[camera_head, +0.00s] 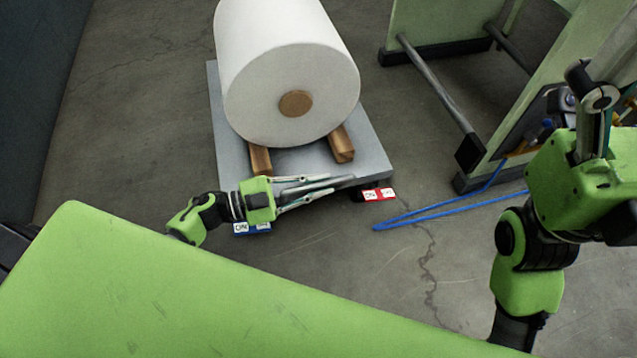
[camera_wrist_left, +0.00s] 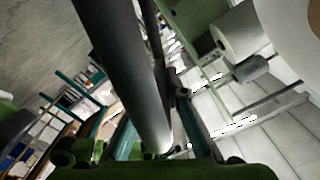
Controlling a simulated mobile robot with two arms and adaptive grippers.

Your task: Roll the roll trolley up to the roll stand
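The roll trolley (camera_head: 217,110) is a flat grey platform on the floor, bearing a big white roll (camera_head: 291,75) with a brown core on two wooden chocks (camera_head: 342,146). Blue and red labelled parts show at its near corners. The green roll stand (camera_head: 430,22) with grey bars is at the upper right, apart from the trolley. My left gripper (camera_head: 330,184) is at the trolley's near edge with a grey bar between its fingers; its grip is unclear. The left wrist view shows a thick dark bar (camera_wrist_left: 128,75) close up. My right gripper (camera_head: 592,110) is raised at the right, fingers unclear.
A blue cable or hose (camera_head: 440,212) lies in a loop on the floor between the trolley and the stand. A dark wall (camera_head: 50,75) stands at the left.

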